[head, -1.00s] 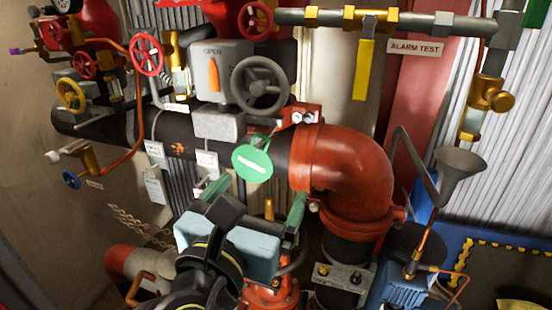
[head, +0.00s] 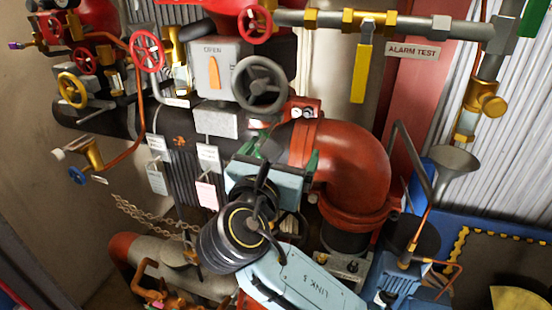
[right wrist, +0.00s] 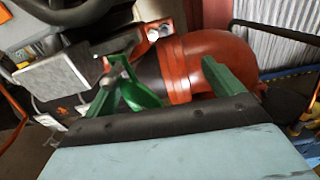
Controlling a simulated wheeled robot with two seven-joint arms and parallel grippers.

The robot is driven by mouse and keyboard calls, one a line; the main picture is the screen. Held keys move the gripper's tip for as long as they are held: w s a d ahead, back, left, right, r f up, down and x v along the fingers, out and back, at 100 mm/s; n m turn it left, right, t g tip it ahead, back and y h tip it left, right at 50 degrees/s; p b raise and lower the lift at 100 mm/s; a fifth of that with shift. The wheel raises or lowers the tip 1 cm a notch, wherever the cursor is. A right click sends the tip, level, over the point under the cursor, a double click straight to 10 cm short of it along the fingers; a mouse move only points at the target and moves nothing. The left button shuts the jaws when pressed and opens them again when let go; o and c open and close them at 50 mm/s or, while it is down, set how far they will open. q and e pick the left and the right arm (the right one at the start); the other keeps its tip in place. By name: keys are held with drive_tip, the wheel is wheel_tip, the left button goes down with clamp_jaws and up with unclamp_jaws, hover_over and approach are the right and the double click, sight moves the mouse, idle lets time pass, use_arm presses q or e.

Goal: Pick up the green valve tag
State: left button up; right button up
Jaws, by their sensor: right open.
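The green valve tag (right wrist: 142,97) shows in the right wrist view, in front of the black pipe. It lies between the two green fingers of my right gripper (right wrist: 160,80), close to the left finger and seen at a slant. I cannot tell whether that finger touches it. The fingers are apart, and nothing is clamped between them. In the head view my right gripper (head: 284,152) reaches toward the black pipe below the grey valve box, and it hides most or all of the tag. My left gripper is not in view.
A red elbow pipe (head: 352,165) stands close to the right of my gripper. A grey handwheel (head: 260,84) and valve box are above. White and pink paper tags (head: 207,194) hang to the left. A grey funnel (head: 455,160) stands at the right.

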drive_tip(key=shift+c, duration=0.2)
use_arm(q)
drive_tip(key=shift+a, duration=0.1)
use_arm(e)
drive_tip(key=shift+a, duration=0.1)
drive_tip(key=c, duration=1.6)
drive_tip(key=shift+w, duration=0.1)
drive_tip(key=shift+c, duration=0.5)
